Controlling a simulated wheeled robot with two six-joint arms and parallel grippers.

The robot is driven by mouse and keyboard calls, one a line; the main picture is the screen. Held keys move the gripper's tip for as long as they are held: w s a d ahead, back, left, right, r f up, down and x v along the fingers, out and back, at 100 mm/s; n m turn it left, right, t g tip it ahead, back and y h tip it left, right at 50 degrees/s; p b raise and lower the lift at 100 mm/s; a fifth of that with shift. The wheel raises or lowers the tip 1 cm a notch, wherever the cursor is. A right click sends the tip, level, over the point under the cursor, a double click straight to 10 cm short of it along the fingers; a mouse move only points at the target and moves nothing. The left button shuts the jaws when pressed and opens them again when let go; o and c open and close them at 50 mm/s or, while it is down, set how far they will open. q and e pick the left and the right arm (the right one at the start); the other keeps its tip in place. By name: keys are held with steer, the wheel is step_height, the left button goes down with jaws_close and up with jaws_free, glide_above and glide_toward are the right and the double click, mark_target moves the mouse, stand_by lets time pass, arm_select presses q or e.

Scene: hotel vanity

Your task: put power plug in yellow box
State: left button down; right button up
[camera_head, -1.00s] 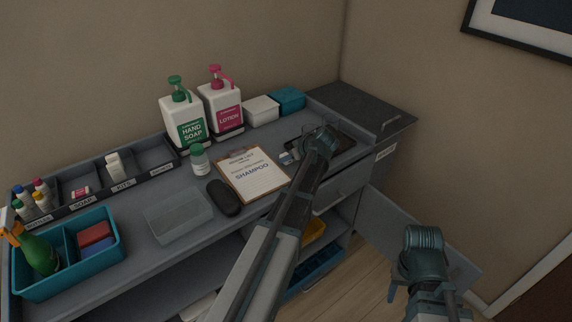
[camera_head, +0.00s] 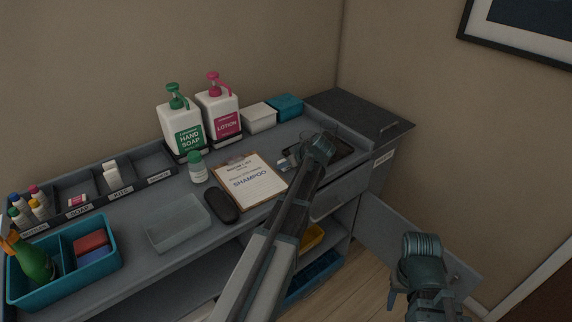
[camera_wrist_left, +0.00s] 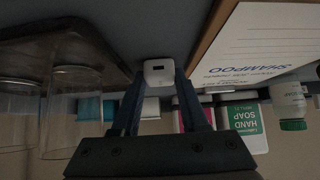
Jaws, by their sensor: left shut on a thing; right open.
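The white power plug (camera_wrist_left: 158,72) sits between the fingertips of my left gripper in the left wrist view. My left gripper (camera_wrist_left: 158,85) is shut on it, close to the grey counter. In the head view my left gripper (camera_head: 291,160) is over the counter between the clipboard and the dark tray, mostly hidden by its own arm. A yellow box (camera_head: 311,238) shows in part on the shelf under the counter, partly covered by my left arm. My right gripper (camera_head: 418,298) is open and empty, at the lower right in front of an open door.
The clipboard (camera_head: 250,182) lies left of my left gripper; the dark tray (camera_head: 338,152) with clear glasses is right. Soap (camera_head: 183,125) and lotion (camera_head: 219,113) bottles stand behind. The open grey door (camera_head: 400,235) juts out. A blue bin (camera_head: 314,272) is below the yellow box.

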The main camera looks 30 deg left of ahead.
arm_select(q)
steer(key=shift+r+p, duration=0.65)
steer(key=shift+r, duration=0.15)
step_height(320, 180, up, 2)
steer(key=shift+r+p, duration=0.1)
steer(key=shift+p, duration=0.95)
steer(key=s+d+p, duration=0.1)
steer(key=s+d, duration=0.9)
steer(key=d, duration=0.2)
steer(key=shift+s+r, duration=0.3)
steer(key=shift+r, duration=0.15)
steer(key=shift+d, duration=0.1)
